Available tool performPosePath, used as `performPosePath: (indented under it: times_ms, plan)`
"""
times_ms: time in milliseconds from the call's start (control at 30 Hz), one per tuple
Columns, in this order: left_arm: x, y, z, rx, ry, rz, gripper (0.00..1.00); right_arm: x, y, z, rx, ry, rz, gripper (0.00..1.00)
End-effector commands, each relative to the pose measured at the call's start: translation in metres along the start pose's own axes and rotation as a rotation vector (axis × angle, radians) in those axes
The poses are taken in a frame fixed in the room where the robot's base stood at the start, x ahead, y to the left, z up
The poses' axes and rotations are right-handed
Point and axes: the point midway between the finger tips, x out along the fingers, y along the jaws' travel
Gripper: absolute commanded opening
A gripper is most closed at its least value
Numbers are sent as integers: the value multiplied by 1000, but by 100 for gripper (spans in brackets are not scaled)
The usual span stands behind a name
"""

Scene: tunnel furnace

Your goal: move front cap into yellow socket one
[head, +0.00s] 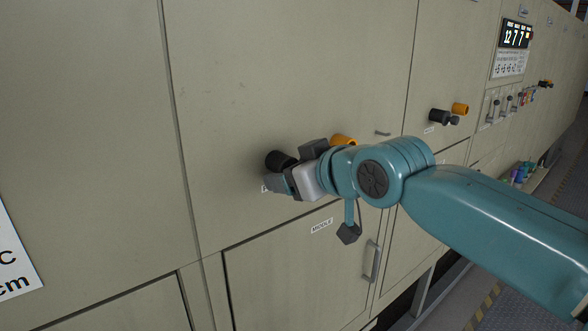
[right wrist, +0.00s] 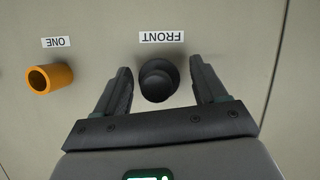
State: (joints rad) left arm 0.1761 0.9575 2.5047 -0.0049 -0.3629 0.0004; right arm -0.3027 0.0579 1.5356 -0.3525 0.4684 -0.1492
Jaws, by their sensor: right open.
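The front cap (right wrist: 158,80) is a dark round piece at the black socket under the upside-down FRONT label (right wrist: 161,37) in the right wrist view. My right gripper (right wrist: 160,66) is open, with one finger on each side of the cap and a visible gap to each. In the head view my right gripper (head: 272,184) is at the panel, just below the black socket (head: 279,160), and the cap is hidden there. Yellow socket one (right wrist: 50,78) is an orange-yellow ring left of the cap, under the ONE label, and seems empty. It also shows behind my wrist in the head view (head: 343,140). My left gripper is out of view.
A beige panel wall fills the view. A door marked MIDDLE (head: 321,225) with a handle (head: 371,261) lies below. Farther right are another black socket (head: 438,116) and yellow socket (head: 460,108), a display (head: 515,34) and several levers (head: 508,102).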

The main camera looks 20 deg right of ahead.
Motion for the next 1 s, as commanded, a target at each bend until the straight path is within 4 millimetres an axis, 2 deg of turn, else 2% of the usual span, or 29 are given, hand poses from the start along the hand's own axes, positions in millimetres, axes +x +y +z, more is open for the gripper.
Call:
performPosePath:
  times_ms: [133,167,300,333,567,1000]
  plan:
    - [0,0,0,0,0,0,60,0,0,0,0,0,0,71]
    - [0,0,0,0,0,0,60,0,0,0,0,0,0,68]
    - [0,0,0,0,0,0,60,0,0,0,0,0,0,22]
    - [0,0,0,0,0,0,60,0,0,0,0,0,0,15]
    - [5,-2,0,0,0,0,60,-7,0,3,0,2,1,15]
    - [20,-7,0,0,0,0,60,-38,0,16,-1,3,0,15]
